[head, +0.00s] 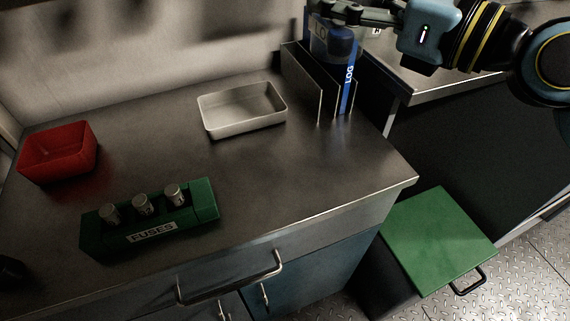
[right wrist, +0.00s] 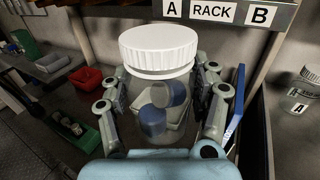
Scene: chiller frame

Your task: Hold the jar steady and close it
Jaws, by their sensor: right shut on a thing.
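The clear jar (right wrist: 143,98) stands between the fingers of my right gripper (right wrist: 160,82) in the right wrist view. Blue and pale things show inside its glass. A white ribbed lid (right wrist: 158,48) sits on top of the jar; I cannot tell how tight it is. My right gripper (head: 340,13) is shut on the jar, high at the top of the head view, in front of the file holder. Most of the jar is hard to make out there. My left gripper is not in view.
The steel worktop holds a red bin (head: 57,165), a pale tray (head: 240,127), a green fuse block (head: 150,243) and a file holder with a blue log (head: 349,75). A rack edge (right wrist: 215,12) is close behind the lid. Another jar (right wrist: 297,102), labelled A, is at right.

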